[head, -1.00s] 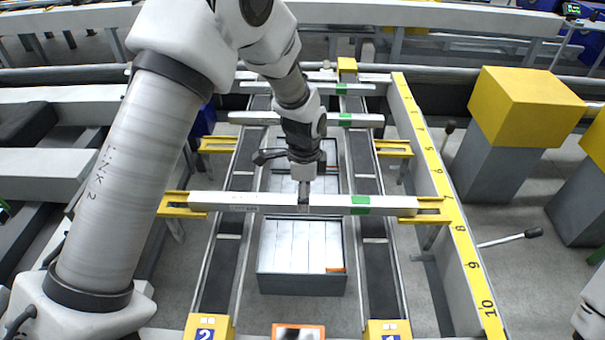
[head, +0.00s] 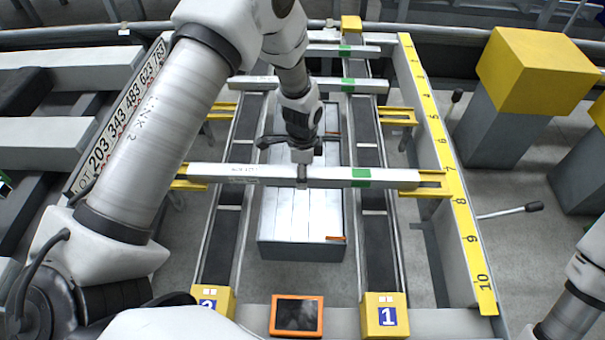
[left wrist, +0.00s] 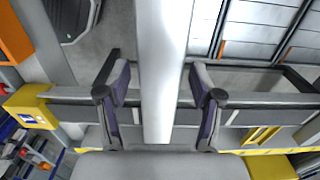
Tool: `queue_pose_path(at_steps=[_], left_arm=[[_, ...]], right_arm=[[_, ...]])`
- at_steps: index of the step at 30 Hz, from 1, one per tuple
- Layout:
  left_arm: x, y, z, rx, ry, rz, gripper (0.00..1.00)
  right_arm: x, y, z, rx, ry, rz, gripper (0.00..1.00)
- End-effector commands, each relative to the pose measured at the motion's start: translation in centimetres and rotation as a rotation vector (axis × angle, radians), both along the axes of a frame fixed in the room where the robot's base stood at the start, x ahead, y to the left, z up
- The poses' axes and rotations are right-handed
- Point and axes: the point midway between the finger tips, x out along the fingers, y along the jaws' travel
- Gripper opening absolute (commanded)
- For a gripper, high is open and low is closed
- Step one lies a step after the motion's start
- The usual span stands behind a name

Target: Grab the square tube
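The nearest square tube (head: 240,173), pale grey with a green band, lies crosswise on yellow brackets. Similar tubes with green bands (head: 300,84) lie farther back. My left gripper (head: 302,176) is over the middle of the nearest tube, with one finger in front of its near face. In the left wrist view the tube (left wrist: 162,60) runs between the two fingers of my left gripper (left wrist: 160,105). Narrow gaps show on both sides, so the gripper looks open around it. My right gripper is outside the frames; only part of my right arm shows at lower right.
A grey crate (head: 300,250) with pale panels stands below the tube between dark rails. A yellow numbered scale (head: 455,190) runs along the right. Yellow-topped grey posts (head: 530,75) stand beyond it. Yellow blocks and an orange-framed screen (head: 297,315) are at the near edge.

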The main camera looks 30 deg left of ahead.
Motion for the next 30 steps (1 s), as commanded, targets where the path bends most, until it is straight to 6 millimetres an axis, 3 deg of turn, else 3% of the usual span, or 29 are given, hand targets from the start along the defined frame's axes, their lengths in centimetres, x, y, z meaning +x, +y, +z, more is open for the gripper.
queue_pose_path(at_steps=[1,4,5,16,27,30], left_arm=[[0.0,0.0,0.0,0.000,0.000,0.000,0.39],[0.0,0.0,0.0,0.000,0.001,0.000,0.04],[0.0,0.0,0.0,0.000,0.001,0.000,0.00],[0.0,0.0,0.3,0.000,-0.001,0.000,0.00],[0.1,0.0,4.3,0.000,-0.001,0.000,0.00],[-0.1,-1.5,3.9,0.002,0.000,-0.002,0.00]], right_arm=[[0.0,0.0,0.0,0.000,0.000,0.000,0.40],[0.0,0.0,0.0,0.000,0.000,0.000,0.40],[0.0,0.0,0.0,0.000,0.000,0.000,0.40],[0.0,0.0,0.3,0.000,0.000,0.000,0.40],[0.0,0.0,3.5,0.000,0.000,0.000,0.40],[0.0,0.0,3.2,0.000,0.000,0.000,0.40]])
